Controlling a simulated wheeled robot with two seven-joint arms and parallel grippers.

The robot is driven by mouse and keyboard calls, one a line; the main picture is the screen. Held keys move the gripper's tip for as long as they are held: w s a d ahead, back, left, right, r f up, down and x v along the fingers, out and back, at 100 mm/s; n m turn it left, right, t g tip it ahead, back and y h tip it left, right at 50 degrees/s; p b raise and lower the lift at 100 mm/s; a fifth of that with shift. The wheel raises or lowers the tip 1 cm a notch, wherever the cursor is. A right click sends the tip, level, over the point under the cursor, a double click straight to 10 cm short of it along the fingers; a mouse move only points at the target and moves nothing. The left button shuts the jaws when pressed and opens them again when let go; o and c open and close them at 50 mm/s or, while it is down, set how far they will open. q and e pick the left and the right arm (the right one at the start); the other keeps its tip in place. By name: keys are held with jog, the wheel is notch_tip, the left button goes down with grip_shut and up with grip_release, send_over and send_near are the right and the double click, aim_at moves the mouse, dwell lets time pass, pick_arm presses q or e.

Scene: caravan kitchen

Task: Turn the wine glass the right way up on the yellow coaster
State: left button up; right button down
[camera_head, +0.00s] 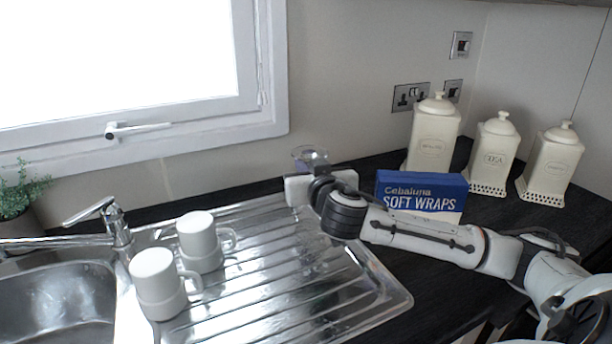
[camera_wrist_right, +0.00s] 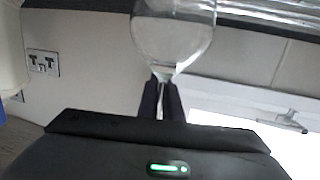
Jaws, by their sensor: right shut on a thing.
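The clear wine glass (camera_head: 308,153) shows just above my right gripper in the head view, where its round foot is on top. In the right wrist view, which is upside down, its bowl (camera_wrist_right: 172,38) is at the top, so the glass is bowl-down. My right gripper (camera_wrist_right: 160,98) is shut on the stem, with a dark finger on each side. In the head view my gripper and wrist (camera_head: 316,172) hide the bowl. I cannot tell whether the rim touches anything. The yellow coaster is not visible in either view. My left gripper is not in view.
Two white mugs (camera_head: 200,243) (camera_head: 158,284) stand on the metal drainer (camera_head: 290,290) beside the sink (camera_head: 55,310). A blue Soft Wraps box (camera_head: 420,190) stands close behind my right forearm. Three cream canisters (camera_head: 493,155) stand at the back right. The wall is close behind the glass.

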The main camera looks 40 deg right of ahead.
notch_tip(320, 180, up, 18)
jog(key=p, duration=0.5)
jog(key=shift+p, duration=0.3)
jog(key=shift+s+f, duration=0.1)
jog(key=shift+f, duration=0.05)
